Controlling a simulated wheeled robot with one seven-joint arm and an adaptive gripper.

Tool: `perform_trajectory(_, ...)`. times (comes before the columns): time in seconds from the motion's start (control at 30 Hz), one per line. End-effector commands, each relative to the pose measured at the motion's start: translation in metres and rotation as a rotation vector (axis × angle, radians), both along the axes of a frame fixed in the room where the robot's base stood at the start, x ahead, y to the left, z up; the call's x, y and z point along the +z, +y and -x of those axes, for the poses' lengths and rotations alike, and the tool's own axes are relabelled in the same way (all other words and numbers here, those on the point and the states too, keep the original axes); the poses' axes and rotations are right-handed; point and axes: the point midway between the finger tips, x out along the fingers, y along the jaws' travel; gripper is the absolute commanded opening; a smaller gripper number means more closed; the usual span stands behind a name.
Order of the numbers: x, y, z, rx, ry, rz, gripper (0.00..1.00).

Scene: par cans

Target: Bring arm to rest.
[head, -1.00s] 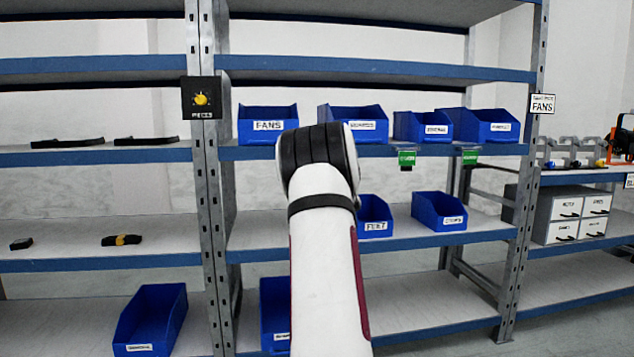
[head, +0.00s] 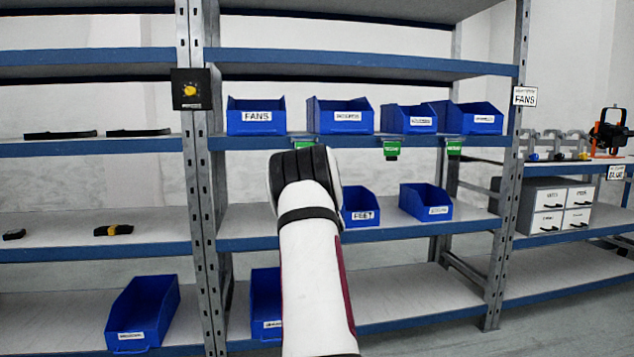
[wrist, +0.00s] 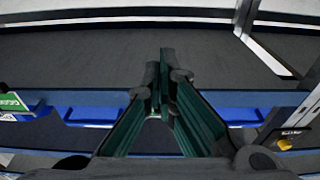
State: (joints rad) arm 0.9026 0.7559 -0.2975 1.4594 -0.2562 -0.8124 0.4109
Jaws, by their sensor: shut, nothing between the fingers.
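My arm (head: 312,260) rises from the bottom of the head view, white with a black joint at its top. It stands in front of the shelf rack, and its end is hidden behind that joint. My gripper (wrist: 163,85) shows in the wrist view with dark green fingers. The fingers are shut at their tips, with nothing between them. Below and around it in the wrist view are a blue shelf edge (wrist: 255,98) and a dark grey surface beyond.
Blue bins stand on the rack, including the FANS bin (head: 256,117) and the FEET bin (head: 360,206). A knob box (head: 191,90) is fixed to the left upright. A large blue bin (head: 143,312) sits low left. Grey drawers (head: 555,208) stand at right.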

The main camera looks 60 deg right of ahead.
Motion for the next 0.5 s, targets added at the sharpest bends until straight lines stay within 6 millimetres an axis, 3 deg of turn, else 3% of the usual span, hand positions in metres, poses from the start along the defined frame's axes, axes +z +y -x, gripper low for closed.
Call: perform_trajectory(0.5, -0.0082, 0.0, -0.003, 0.0, -0.001, 0.001, 0.0)
